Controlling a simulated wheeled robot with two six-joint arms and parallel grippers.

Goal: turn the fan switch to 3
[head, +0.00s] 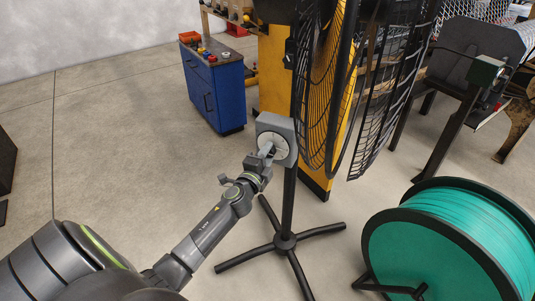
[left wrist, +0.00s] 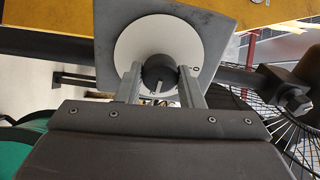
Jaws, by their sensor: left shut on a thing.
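The fan's grey switch box (head: 268,122) is on the fan's black pole, with a round white dial facing my left arm. My left gripper (head: 268,152) reaches it from the lower left, its fingers at the dial. In the left wrist view, the dark round knob (left wrist: 158,70) sits on the white dial (left wrist: 140,38) between my two fingers, and the gripper is shut on it. A pale pointer line on the knob points toward the bottom of that view. A 0 mark shows at the dial's right; the other marks are hidden or too small to read. My right gripper is out of view.
The black fan cage (head: 335,90) stands just right of the switch box. The fan's splayed feet (head: 284,242) are below it. A teal spool (head: 425,255) is at lower right, and a blue cabinet (head: 220,95) stands behind.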

